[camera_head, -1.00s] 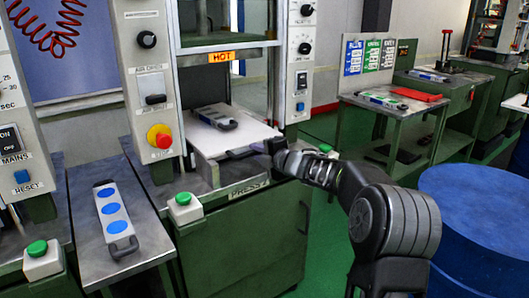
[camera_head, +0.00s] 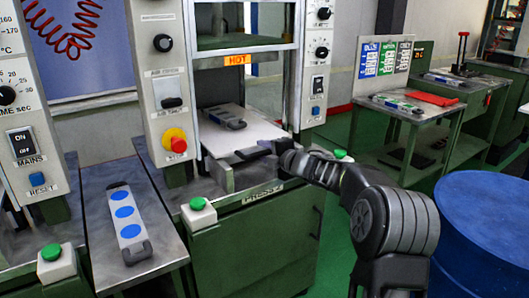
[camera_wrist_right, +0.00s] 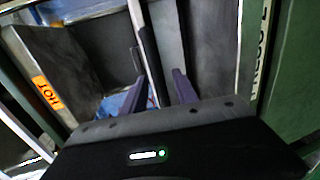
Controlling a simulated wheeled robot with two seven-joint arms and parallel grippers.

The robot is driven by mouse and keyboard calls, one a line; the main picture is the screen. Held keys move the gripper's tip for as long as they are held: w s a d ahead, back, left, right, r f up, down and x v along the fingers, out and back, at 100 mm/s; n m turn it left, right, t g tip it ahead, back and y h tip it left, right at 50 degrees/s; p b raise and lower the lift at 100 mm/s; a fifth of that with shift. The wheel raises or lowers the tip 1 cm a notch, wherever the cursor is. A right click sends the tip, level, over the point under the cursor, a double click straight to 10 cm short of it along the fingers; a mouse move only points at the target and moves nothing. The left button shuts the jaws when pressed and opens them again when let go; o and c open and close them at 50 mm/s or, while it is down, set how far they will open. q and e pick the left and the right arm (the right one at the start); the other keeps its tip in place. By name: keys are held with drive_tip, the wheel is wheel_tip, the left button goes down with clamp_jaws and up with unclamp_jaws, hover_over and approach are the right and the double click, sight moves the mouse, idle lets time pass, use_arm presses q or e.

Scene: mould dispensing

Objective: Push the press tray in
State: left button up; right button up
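The press tray (camera_head: 240,140) is a white plate partly inside the press, below the orange HOT sign (camera_head: 237,59). Its front part sticks out over the press's front ledge. A grey mould (camera_head: 225,116) with a dark handle lies on it. My right gripper (camera_head: 256,149) is at the tray's front edge, coming from the right; I cannot tell exactly where it touches. In the right wrist view its two purple fingers (camera_wrist_right: 160,91) stand apart, with the tray edge close to them. My left gripper is not in view.
A second mould with blue discs (camera_head: 125,216) lies on the left metal side table (camera_head: 98,190). Green buttons on boxes flank the press front (camera_head: 198,204). A blue drum (camera_head: 485,225) stands at the right. A table (camera_head: 425,112) with moulds is behind it.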

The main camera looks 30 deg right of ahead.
drive_tip(key=v, duration=0.7)
drive_tip(key=shift+s, duration=0.4)
